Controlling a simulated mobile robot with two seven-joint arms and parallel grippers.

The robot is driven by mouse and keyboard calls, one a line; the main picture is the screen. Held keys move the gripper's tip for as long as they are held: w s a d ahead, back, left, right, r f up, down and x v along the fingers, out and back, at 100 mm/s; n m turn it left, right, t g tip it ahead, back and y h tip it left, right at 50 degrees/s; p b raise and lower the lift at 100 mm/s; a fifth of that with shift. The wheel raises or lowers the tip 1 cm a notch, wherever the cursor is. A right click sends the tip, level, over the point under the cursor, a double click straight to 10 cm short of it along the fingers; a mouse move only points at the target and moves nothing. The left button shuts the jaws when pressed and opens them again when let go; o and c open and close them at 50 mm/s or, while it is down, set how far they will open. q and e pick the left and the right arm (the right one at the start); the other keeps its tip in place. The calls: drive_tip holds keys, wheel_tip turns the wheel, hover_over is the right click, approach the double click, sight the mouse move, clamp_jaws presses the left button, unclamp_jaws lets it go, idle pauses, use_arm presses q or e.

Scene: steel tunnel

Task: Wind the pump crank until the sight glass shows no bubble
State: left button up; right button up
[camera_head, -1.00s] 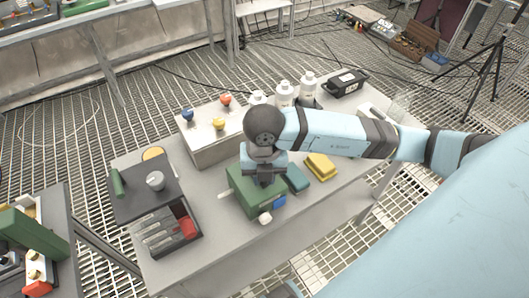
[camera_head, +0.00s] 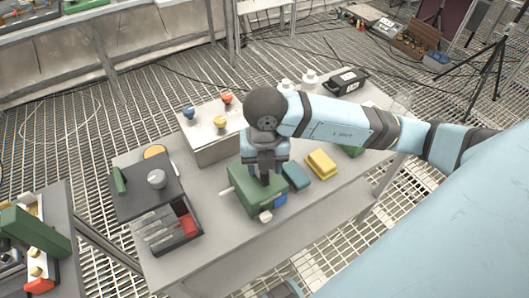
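A green box-shaped unit (camera_head: 243,200), which looks like the pump, sits at the front of the grey table. A white stub sticks out on its left, and a pale knob (camera_head: 265,216) and a blue part (camera_head: 280,201) show at its front right. My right gripper (camera_head: 265,176) points down over the top of this unit. Its fingertips are small and dark against the unit, so I cannot tell whether they are open or hold the crank. The crank and the sight glass with its bubble cannot be made out.
A teal block (camera_head: 297,176) and a yellow block (camera_head: 321,164) lie right of the unit. A dark tray (camera_head: 168,237) stands left. Behind are a grey box (camera_head: 213,152) with coloured knobs, white bottles (camera_head: 309,82) and a black case (camera_head: 345,83).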

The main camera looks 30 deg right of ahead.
wheel_tip(320, 180, up, 10)
drive_tip(key=p, duration=0.1)
drive_tip(key=shift+r, duration=0.15)
